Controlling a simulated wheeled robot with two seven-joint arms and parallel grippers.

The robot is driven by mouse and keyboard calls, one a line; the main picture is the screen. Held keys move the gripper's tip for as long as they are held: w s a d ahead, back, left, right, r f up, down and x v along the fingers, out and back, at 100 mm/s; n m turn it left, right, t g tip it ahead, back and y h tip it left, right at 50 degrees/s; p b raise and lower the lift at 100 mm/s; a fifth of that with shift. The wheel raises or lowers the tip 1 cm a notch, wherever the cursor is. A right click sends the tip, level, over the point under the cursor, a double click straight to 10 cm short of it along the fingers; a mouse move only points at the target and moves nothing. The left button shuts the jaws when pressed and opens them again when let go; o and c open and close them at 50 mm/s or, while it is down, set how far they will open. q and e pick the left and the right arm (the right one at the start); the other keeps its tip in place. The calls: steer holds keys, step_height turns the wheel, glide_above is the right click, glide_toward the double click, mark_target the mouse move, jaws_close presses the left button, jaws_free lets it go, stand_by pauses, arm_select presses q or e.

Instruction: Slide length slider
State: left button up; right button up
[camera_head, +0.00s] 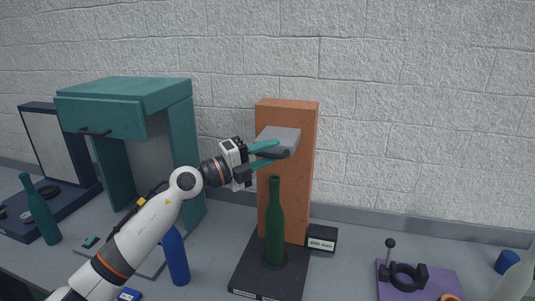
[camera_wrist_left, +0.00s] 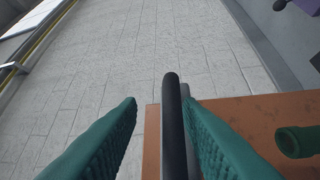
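The slider is a grey block (camera_head: 280,136) with a black bar handle (camera_head: 274,154), high on the front of an orange-brown column (camera_head: 299,190). The handle also shows in the left wrist view (camera_wrist_left: 174,125). My left gripper (camera_head: 266,156) has teal fingers, one on each side of the handle. In the left wrist view the fingers (camera_wrist_left: 160,108) are apart, with a clear gap between the handle and the left finger; the handle lies close to the right finger. My right gripper is not in view.
A green bottle (camera_head: 274,225) stands upright on the black base (camera_head: 250,268) below the slider. A small display (camera_head: 321,243) sits right of the column. A teal cabinet (camera_head: 180,140), a blue bottle (camera_head: 175,255) and another green bottle (camera_head: 42,213) are left. A purple board (camera_head: 440,282) lies right.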

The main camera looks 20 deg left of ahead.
arm_select(q)
steer(key=shift+f, duration=0.15)
steer(key=shift+s+a+f, duration=0.15)
steer(key=shift+s+a, duration=0.1)
steer(key=shift+a, duration=0.1)
steer(key=b+v, duration=0.5)
steer(key=v, duration=0.6)
steer(key=shift+s, duration=0.1)
